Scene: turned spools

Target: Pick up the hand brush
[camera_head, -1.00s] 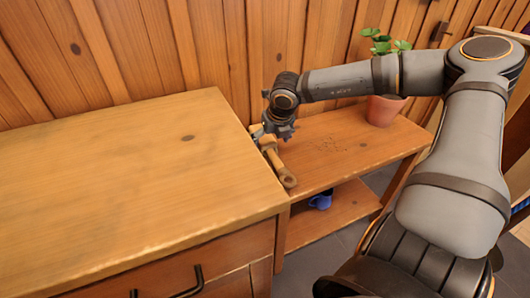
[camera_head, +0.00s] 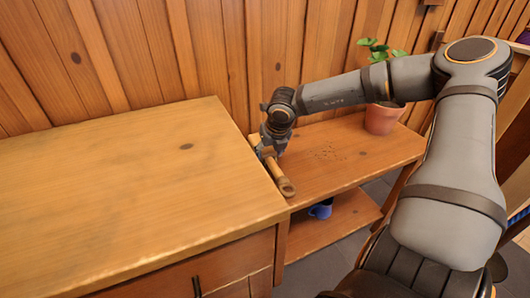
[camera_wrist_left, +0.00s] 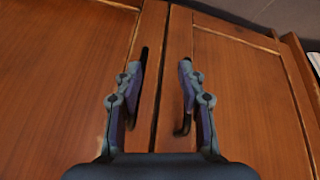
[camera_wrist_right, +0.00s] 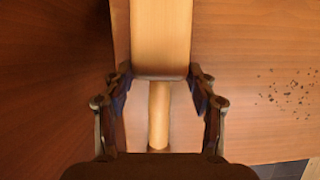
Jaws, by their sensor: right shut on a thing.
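The hand brush (camera_head: 279,177) is wooden, with a pale block and a round handle. It lies on the low shelf's top, close beside the taller cabinet, its handle pointing toward the front edge. My right gripper (camera_head: 268,152) comes down over it from above and is shut on it. In the right wrist view the brush's block (camera_wrist_right: 160,40) lies between the fingers, with the handle running down the picture. Its bristles are hidden. My left gripper (camera_wrist_left: 160,68) shows only in the left wrist view, open and empty in front of brown wooden doors.
The tall wooden cabinet (camera_head: 130,180) walls in the brush on the left. A potted plant (camera_head: 383,118) stands at the shelf's right end. Dark crumbs (camera_head: 325,153) lie on the shelf top (camera_head: 340,170). A blue mug (camera_head: 320,209) sits on the lower shelf.

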